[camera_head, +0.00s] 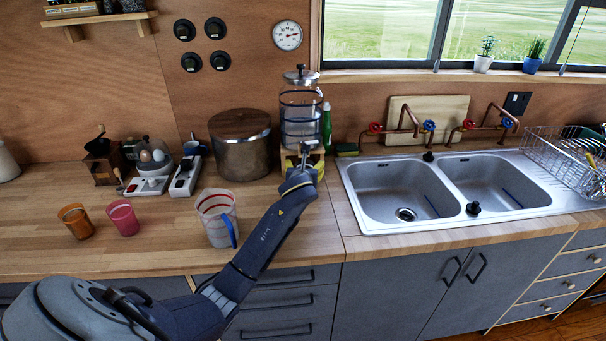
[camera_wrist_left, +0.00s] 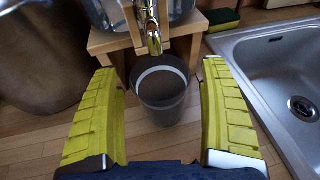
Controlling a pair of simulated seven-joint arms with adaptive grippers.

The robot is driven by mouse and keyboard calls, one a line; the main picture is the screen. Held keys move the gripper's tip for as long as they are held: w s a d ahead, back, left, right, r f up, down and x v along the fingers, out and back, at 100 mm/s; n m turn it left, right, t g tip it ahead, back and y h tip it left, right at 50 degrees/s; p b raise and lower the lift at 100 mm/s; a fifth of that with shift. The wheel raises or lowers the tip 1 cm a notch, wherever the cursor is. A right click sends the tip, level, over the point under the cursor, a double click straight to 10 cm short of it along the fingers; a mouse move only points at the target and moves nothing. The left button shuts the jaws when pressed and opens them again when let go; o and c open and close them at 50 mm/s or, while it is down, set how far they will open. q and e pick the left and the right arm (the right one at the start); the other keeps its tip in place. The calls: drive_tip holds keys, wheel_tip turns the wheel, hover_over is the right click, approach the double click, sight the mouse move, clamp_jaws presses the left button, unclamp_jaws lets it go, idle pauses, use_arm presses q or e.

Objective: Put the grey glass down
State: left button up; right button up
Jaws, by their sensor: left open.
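The grey glass (camera_wrist_left: 162,100) stands upright, apparently on the wooden counter, below the metal tap of a drink dispenser in the left wrist view. My left gripper (camera_wrist_left: 162,75) is open, with one yellow finger on each side of the glass and visible gaps between them. In the head view my left gripper (camera_head: 306,160) is in front of the dispenser (camera_head: 301,112), and the glass is hidden behind it. My right gripper is not in view.
A measuring jug (camera_head: 215,215), a pink cup (camera_head: 123,218) and an orange cup (camera_head: 76,221) stand left of my arm. A large pot (camera_head: 241,148) stands left of the dispenser, and the double sink (camera_head: 400,190) lies to its right. The counter front is mostly clear.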

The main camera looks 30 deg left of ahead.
use_arm(q)
drive_tip(key=v, duration=1.1)
